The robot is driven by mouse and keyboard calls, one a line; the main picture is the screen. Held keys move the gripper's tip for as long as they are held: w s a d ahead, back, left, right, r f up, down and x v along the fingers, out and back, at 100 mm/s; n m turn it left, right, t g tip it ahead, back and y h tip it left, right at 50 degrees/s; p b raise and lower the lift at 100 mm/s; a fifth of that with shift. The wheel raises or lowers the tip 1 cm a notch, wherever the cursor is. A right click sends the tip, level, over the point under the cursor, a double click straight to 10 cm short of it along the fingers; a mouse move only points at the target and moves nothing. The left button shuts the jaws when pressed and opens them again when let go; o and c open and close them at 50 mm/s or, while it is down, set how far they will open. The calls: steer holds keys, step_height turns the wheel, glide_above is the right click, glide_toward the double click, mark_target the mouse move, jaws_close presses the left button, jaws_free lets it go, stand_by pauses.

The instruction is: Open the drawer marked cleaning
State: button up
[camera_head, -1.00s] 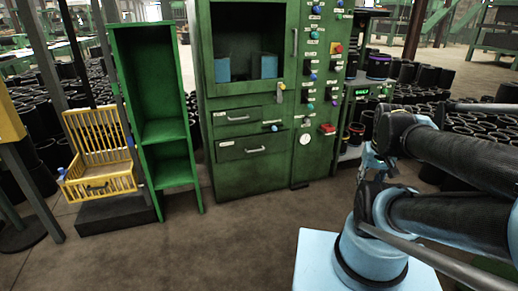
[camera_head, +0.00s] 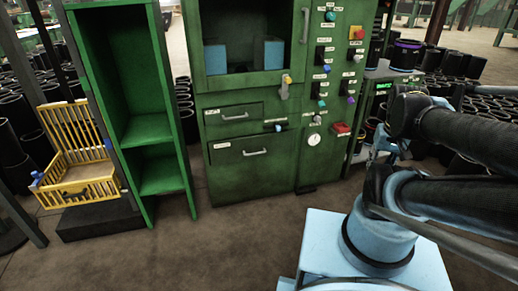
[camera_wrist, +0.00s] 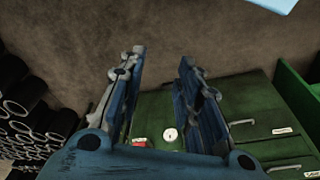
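A green cabinet (camera_head: 264,185) stands ahead with two closed drawers. The upper drawer (camera_head: 215,120) is small, with a metal handle and a white label. The lower drawer (camera_head: 235,170) is wider, also with a handle and a label. The label text is too small to read, so I cannot tell which says cleaning. In the wrist view, turned upside down, the lower drawer (camera_wrist: 262,112) and upper drawer (camera_wrist: 260,150) show at lower right. My gripper (camera_wrist: 162,58) has its two fingers apart with nothing between them, and is away from both drawers.
A green open shelf (camera_head: 150,128) stands left of the cabinet, with a yellow basket (camera_head: 85,188) beyond it. Buttons, switches, a gauge (camera_head: 314,139) and a red switch (camera_head: 341,128) sit right of the drawers. The floor (camera_head: 220,250) before the cabinet is clear.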

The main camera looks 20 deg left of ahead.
steer(key=shift+w, duration=0.2)
steer(key=shift+a, duration=0.1)
steer(key=w+a+r+n, duration=0.4)
steer(key=w, duration=0.3)
steer(key=w+a+r+n, duration=0.3)
steer(key=w+r, duration=0.1)
steer(key=w, duration=0.3)
steer(key=n+y, duration=0.1)
steer(key=n, duration=1.6)
glide_above(257, 153)
steer(key=s+d, duration=0.2)
steer(key=s, duration=0.1)
steer(key=s+d+x, duration=0.1)
steer(key=s+x, duration=0.1)
steer(key=x, duration=0.9)
steer(key=s+d+f+x, duration=0.1)
steer(key=s+x, duration=0.1)
steer(key=x, duration=2.5)
steer(key=shift+s+a, duration=0.15)
steer(key=shift+a, duration=0.25)
